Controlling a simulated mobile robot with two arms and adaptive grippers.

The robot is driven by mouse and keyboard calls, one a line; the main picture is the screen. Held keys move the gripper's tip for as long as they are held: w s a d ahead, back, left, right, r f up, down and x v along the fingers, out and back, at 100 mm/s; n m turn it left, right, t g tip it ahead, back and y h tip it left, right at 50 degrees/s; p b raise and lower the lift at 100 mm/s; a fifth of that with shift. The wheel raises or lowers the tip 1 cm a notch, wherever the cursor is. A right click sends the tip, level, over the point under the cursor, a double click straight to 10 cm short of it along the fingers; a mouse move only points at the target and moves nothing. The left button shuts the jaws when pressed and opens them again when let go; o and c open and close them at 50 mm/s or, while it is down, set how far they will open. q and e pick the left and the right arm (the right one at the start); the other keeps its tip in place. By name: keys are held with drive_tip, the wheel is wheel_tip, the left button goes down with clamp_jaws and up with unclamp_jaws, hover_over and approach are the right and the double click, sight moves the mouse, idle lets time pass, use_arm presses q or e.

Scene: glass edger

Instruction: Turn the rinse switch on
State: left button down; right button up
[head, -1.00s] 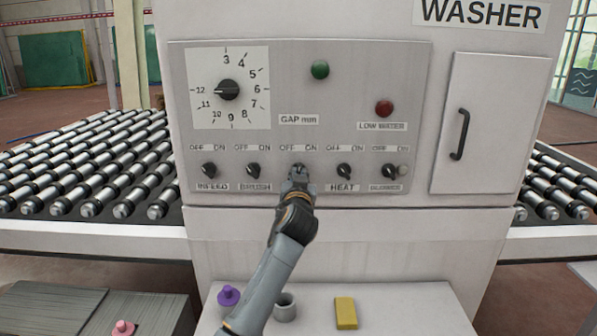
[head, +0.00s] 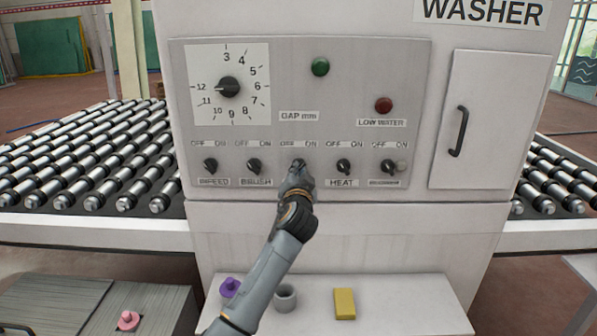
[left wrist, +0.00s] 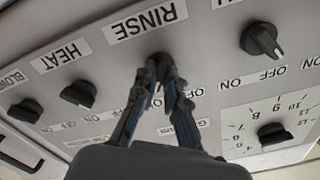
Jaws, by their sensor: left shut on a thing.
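The rinse switch (head: 299,162) is the middle black knob in the row on the washer's grey panel, under OFF and ON marks. My left gripper (head: 299,171) reaches up from below and is shut on the knob. In the left wrist view, which is upside down, the fingertips (left wrist: 166,76) close around the rinse knob (left wrist: 160,58) beside the RINSE label (left wrist: 145,20). The fingers hide most of the knob, so I cannot tell where its pointer stands. My right gripper is not in view.
The brush knob (head: 254,166) and heat knob (head: 344,166) sit close on either side. The gap dial (head: 229,87) is above left. Below, a shelf (head: 400,310) holds a purple knob-like piece (head: 229,287), a grey cup (head: 286,298) and a yellow block (head: 345,303).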

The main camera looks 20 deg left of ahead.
use_arm(q)
drive_tip(key=c, duration=1.4)
unclamp_jaws()
drive_tip(key=v, duration=1.2)
